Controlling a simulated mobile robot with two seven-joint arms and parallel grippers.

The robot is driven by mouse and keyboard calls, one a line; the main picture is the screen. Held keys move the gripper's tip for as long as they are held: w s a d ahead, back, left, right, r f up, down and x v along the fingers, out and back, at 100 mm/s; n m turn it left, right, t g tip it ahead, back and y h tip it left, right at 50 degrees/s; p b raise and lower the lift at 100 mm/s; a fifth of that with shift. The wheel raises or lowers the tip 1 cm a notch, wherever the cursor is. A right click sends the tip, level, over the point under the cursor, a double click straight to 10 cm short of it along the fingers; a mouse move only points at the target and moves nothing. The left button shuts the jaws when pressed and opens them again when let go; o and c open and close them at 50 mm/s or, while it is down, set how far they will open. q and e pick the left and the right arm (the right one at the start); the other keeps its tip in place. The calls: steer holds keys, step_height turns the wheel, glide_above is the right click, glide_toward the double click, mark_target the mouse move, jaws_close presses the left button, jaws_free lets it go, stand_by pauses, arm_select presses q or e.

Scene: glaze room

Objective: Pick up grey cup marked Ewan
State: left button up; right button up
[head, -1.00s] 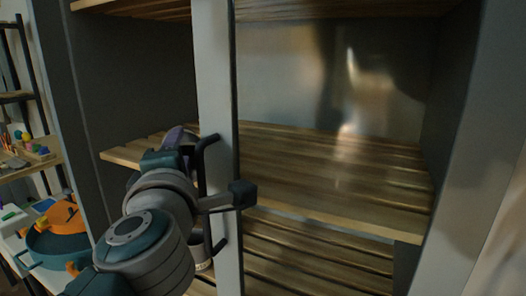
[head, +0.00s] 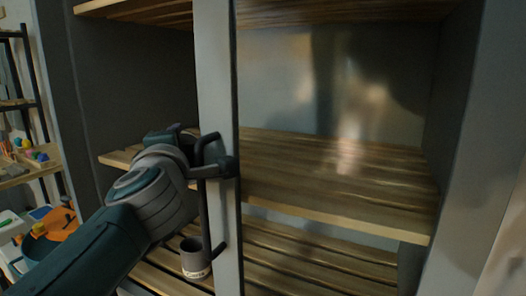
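A grey cup (head: 194,259) stands upright on the lower slatted shelf, left of the door-edge post. It has a pale label band near its base, too small to read. My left gripper (head: 198,151) is above the cup, at the upper part of a black bar handle (head: 205,205). Its fingers are spread apart with the handle between or beside them; contact is unclear. The gripper holds no cup. My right gripper is out of view.
A pale vertical door frame (head: 217,80) carries the handle and stands right beside the cup. The middle shelf (head: 330,180) is bare to its right. An orange round item (head: 58,228) sits at lower left, near a rack (head: 35,100).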

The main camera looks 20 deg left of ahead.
arm_select(q)
jaws_close()
stand_by(1.0)
